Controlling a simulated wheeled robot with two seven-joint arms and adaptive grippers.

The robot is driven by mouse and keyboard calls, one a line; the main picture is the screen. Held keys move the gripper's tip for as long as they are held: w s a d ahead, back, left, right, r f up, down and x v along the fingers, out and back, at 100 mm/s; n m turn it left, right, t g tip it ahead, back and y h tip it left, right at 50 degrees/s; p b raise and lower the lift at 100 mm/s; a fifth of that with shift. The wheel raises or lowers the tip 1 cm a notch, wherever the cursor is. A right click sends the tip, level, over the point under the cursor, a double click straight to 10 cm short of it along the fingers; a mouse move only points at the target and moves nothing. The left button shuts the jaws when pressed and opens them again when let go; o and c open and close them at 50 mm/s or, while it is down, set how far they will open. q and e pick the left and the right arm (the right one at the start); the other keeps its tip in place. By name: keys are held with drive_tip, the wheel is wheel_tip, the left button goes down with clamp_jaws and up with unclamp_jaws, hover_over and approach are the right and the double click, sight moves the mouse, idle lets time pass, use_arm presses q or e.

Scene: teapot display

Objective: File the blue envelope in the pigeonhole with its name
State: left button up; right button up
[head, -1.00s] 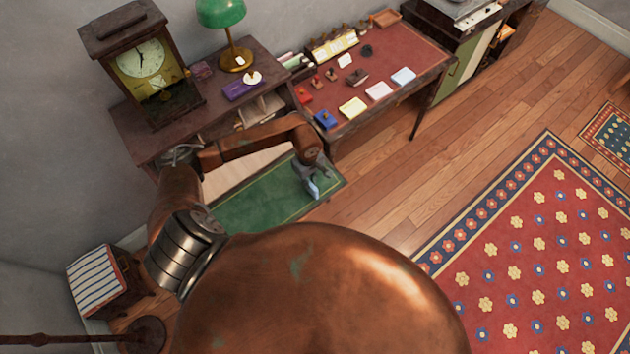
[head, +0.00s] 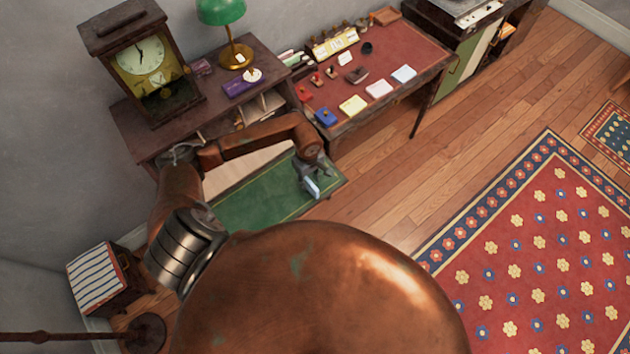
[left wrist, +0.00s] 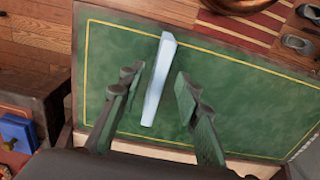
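A pale blue, thin, long piece, which looks like the blue envelope (left wrist: 158,80), lies over the green desk top in the left wrist view. It also shows as a pale patch in the head view (head: 312,187). My left gripper (left wrist: 160,82) is open, with one finger on each side of the piece and a gap visible on both sides. It also shows low over the green top in the head view (head: 318,172). Pigeonholes (head: 262,108) with papers are at the back of the desk, partly hidden by my left arm; their names cannot be read. My right gripper is out of view.
A red-topped table (head: 385,57) to the right holds coloured cards, a blue object (head: 326,117) and small items. A clock (head: 142,70), a green lamp (head: 222,14) and a purple box (head: 240,88) stand on the desk's upper shelf. Floor is open to the right.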

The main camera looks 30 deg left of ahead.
use_arm(q)
drive_tip(key=shift+r, duration=0.25)
wheel_tip(320, 180, up, 12)
drive_tip(key=shift+f, duration=0.15)
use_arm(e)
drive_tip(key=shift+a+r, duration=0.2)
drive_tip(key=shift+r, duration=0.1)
use_arm(q)
drive_tip(key=shift+d, duration=0.1)
